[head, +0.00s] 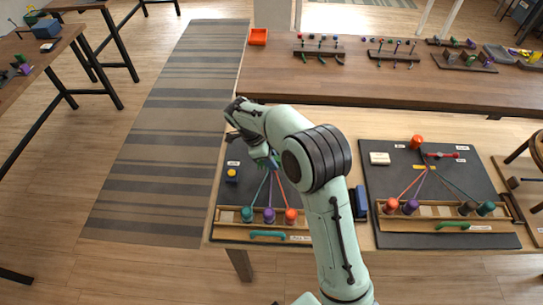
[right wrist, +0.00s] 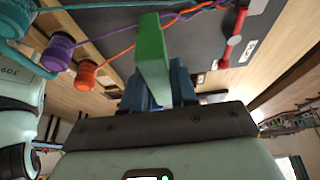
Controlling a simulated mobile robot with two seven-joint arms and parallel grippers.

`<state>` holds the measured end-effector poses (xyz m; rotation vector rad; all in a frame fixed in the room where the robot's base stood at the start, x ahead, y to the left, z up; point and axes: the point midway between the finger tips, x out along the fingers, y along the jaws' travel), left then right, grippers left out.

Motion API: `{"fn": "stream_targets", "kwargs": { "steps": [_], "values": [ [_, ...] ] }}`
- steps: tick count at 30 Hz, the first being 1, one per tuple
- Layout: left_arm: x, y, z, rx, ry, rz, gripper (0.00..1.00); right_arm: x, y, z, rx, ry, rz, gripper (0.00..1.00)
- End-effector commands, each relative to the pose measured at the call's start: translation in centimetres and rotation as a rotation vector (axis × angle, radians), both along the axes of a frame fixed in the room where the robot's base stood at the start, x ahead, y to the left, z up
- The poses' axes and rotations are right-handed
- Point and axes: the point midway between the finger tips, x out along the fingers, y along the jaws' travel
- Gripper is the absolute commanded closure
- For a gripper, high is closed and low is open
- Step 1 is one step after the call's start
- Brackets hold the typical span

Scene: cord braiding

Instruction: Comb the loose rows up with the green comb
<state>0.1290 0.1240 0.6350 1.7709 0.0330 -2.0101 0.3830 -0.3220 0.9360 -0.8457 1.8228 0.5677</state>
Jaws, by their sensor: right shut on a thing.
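The green comb (right wrist: 152,55) stands between the blue fingers of my right gripper (right wrist: 158,88) in the right wrist view. In the head view my right gripper (head: 268,161) is over the upper part of the left dark board, and the comb cannot be made out clearly there. Teal, purple and orange cords run from the teal bobbin (head: 247,214), purple bobbin (head: 269,215) and orange bobbin (head: 291,215) up toward my gripper. In the right wrist view a short braid (right wrist: 190,13) passes behind the comb's tip; whether they touch is unclear. My left gripper is not in view.
A red clamp bar (right wrist: 235,38) lies beyond the braid in the right wrist view. The left board (head: 225,205) has a wooden bobbin rack with a green handle (head: 268,234). A second board (head: 378,170) with four-coloured cords stands right. My arm hides the middle.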

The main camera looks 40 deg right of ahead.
Motion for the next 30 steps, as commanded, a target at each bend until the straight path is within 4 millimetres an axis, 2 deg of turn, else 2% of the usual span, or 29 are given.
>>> {"fn": "stream_targets", "kwargs": {
  "steps": [1,16,21,30],
  "values": [
    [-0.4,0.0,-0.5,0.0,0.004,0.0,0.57,-0.1,0.0,-0.8,0.0,0.003,-0.001,1.0],
    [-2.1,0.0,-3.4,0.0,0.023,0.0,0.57,-0.1,0.0,-5.7,0.0,0.002,-0.001,1.0],
    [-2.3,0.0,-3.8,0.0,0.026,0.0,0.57,0.0,0.0,-6.4,0.001,0.001,0.0,1.0],
    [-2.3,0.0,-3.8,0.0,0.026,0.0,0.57,0.0,0.0,-6.4,0.0,0.0,0.0,1.0]
  ]
}}
